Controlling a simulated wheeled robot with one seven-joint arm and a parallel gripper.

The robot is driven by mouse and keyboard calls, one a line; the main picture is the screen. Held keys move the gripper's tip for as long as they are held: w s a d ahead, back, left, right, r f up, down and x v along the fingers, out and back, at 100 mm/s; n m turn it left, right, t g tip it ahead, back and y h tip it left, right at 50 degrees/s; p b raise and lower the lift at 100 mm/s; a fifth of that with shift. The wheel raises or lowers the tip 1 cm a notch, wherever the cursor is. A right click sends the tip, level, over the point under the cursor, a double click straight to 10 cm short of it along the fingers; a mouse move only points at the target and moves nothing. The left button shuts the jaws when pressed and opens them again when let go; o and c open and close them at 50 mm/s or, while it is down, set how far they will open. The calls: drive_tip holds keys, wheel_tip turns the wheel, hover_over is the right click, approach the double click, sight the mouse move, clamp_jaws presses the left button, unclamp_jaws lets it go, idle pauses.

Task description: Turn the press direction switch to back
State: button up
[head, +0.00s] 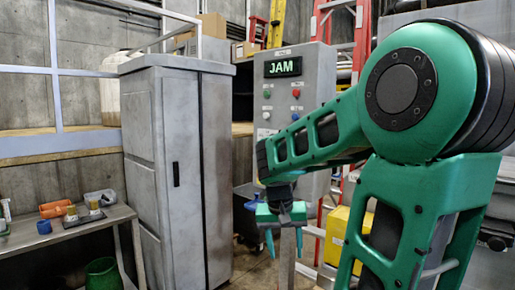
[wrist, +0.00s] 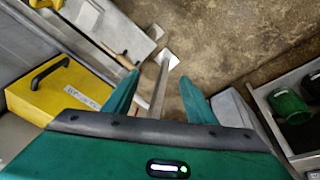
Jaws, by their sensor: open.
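The control panel (head: 262,100) is a grey box on a post, with a lit green "JAM" display (head: 283,67) at its top. I cannot tell which control is the press direction switch, and my arm hides the lower right of the panel. My gripper (head: 284,245) hangs below and in front of the panel, pointing down, open and empty. In the wrist view my gripper (wrist: 160,88) has its two green fingers apart above the floor, with the panel out of that view.
A tall grey cabinet (head: 165,170) stands left of the panel. A workbench (head: 75,228) with small items is at the far left. A yellow box (head: 337,235) sits right of the post, and it also shows in the wrist view (wrist: 50,98). A red ladder (head: 361,40) stands behind.

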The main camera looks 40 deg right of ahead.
drive_tip(key=w+d+r+m+h, duration=0.2)
drive_tip(key=w+d+r+h, duration=0.25)
drive_tip(key=w+d, duration=0.45)
drive_tip(key=w+d+r+m+h, duration=0.3)
drive_tip(key=w+d+r, duration=0.35)
drive_tip(key=w, duration=0.45)
drive_tip(key=w+a+r+m+h, duration=0.25)
drive_tip(key=w+r+h, duration=0.45)
drive_tip(key=w+r, duration=0.6)
drive_tip(key=w+d, duration=0.2)
drive_tip(key=d, duration=0.8)
drive_tip(key=shift+f+t, duration=0.35)
drive_tip(key=shift+t, duration=0.05)
drive_tip(key=shift+n, duration=0.25)
drive_tip(key=c, duration=1)
drive_tip(key=shift+c, duration=0.2)
